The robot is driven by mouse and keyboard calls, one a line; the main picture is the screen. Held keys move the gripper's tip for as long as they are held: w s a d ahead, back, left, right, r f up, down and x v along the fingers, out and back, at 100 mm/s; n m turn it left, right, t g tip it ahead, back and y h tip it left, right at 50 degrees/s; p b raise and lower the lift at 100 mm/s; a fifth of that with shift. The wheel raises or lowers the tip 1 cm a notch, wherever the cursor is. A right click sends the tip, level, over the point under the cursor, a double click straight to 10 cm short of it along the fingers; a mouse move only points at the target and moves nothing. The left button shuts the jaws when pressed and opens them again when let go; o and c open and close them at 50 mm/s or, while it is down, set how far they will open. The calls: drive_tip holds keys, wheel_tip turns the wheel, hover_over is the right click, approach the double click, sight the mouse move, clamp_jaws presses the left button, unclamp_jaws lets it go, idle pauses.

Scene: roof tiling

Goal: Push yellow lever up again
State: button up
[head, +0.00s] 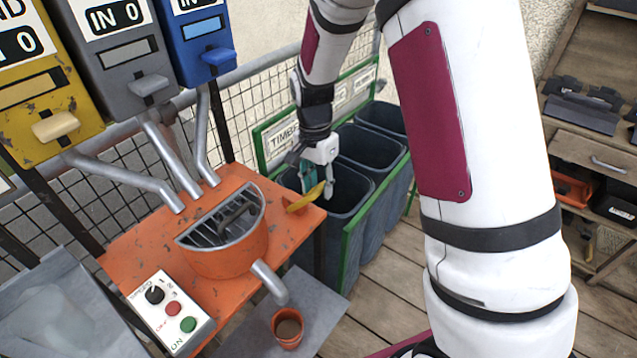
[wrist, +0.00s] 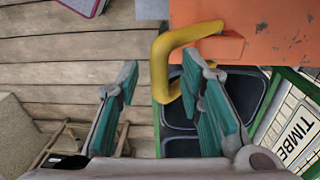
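A bent yellow lever (head: 306,198) sticks out from the right edge of the orange table, pointing toward the bins in the head view. In the wrist view the lever (wrist: 160,62) runs from an orange block at the table's edge, bends, and hangs near my right-hand finger. My gripper (head: 316,180) is at the lever, beside the table edge. The wrist view shows my gripper (wrist: 160,78) open, its teal finger pads apart. The lever's bent part lies between the fingers, closer to the right one. I cannot tell whether they touch.
The orange table (head: 130,238) carries a round grated hopper (head: 230,258) and a control box (head: 166,312) with buttons. Dark bins (head: 370,150) in a green frame stand right behind my gripper. A small pot (head: 288,328) sits below the spout. Yellow, grey and blue dispensers hang at upper left.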

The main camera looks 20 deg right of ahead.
clamp_jaws()
drive_tip(key=shift+w+a+r, duration=0.45)
drive_tip(key=shift+w+a, duration=0.1)
drive_tip(key=shift+w, duration=0.15)
drive_tip(key=shift+o, duration=0.6)
unclamp_jaws()
wheel_tip(320, 180, up, 12)
drive_tip(key=shift+w+a, duration=0.15)
drive_tip(key=shift+w, duration=0.15)
